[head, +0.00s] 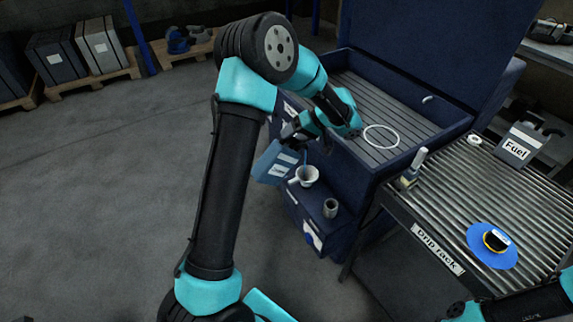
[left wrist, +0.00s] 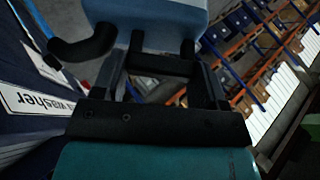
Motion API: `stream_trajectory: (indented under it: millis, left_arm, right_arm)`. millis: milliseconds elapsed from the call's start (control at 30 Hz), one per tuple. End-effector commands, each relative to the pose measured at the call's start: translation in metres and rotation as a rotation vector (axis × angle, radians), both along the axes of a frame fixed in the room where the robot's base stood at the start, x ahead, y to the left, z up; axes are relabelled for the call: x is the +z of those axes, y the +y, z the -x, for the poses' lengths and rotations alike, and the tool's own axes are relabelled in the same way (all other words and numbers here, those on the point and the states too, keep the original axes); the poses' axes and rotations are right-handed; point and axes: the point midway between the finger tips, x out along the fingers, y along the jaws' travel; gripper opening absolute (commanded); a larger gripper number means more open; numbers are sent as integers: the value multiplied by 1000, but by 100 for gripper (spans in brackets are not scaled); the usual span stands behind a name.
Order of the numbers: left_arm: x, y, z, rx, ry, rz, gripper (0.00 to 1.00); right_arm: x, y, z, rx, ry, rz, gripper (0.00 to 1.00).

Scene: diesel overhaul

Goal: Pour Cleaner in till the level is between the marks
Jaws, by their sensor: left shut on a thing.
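My left gripper (head: 293,130) is shut on a blue can with white labels (head: 272,165), taken to be the Cleaner. The can is tilted beside the blue washer (head: 375,165). A thin blue streak runs from near its spout down to a white funnel-like cup (head: 306,176) on the washer's front ledge. In the left wrist view the can's pale blue body (left wrist: 150,12) and black spout (left wrist: 85,45) show beyond the jaws. The level and its marks are too small or hidden to see. Only parts of my right arm show, at the bottom right.
A small grey cup (head: 330,208) stands on the ledge near the funnel. A white ring (head: 381,137) lies in the washer basin. The drip rack (head: 480,190) at the right holds a Fuel can (head: 517,146), a blue disc (head: 480,251) and a small bottle (head: 412,170).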

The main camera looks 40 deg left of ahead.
Motion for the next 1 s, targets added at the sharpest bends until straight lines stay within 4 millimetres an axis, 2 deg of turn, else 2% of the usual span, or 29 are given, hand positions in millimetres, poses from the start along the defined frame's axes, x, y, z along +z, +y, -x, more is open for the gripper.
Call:
stream_trajectory:
  millis: [1000]
  left_arm:
    - [-3, -1, -3, 0, 37, -17, 0]
  right_arm:
    - [0, 0, 0, 0, 0, 0, 48]
